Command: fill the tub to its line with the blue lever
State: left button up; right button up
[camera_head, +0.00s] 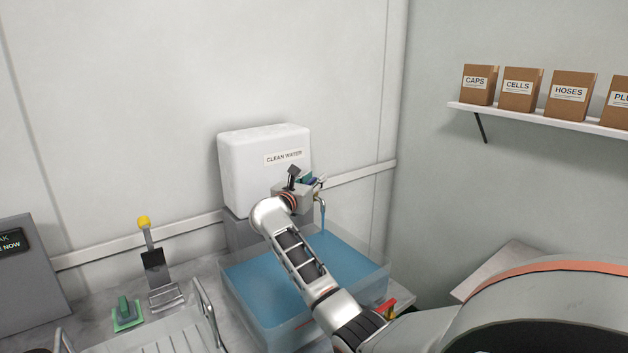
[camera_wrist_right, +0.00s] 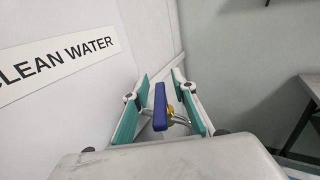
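The white tank labelled CLEAN WATER (camera_head: 262,165) has a tap (camera_head: 320,203) with a blue stream falling from it. The blue lever (camera_wrist_right: 160,106) stands between the teal-padded fingers of my right gripper (camera_wrist_right: 163,104). The fingers are apart, with a gap showing on each side of the lever. In the head view my right gripper (camera_head: 306,178) is small at the tap and my arm hides part of the tub. My left gripper is not in view.
A tester with a yellow-knobbed lever (camera_head: 144,223), a green-based item (camera_head: 126,312) and a metal rack (camera_head: 160,338) are left of the tub. A red item (camera_head: 386,307) is by its right front. A shelf (camera_head: 545,118) with boxes is high at right.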

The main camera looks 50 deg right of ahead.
jog(key=shift+s+a+f, duration=0.1)
jog(key=shift+a, duration=0.4)
jog(key=v, duration=1.1)
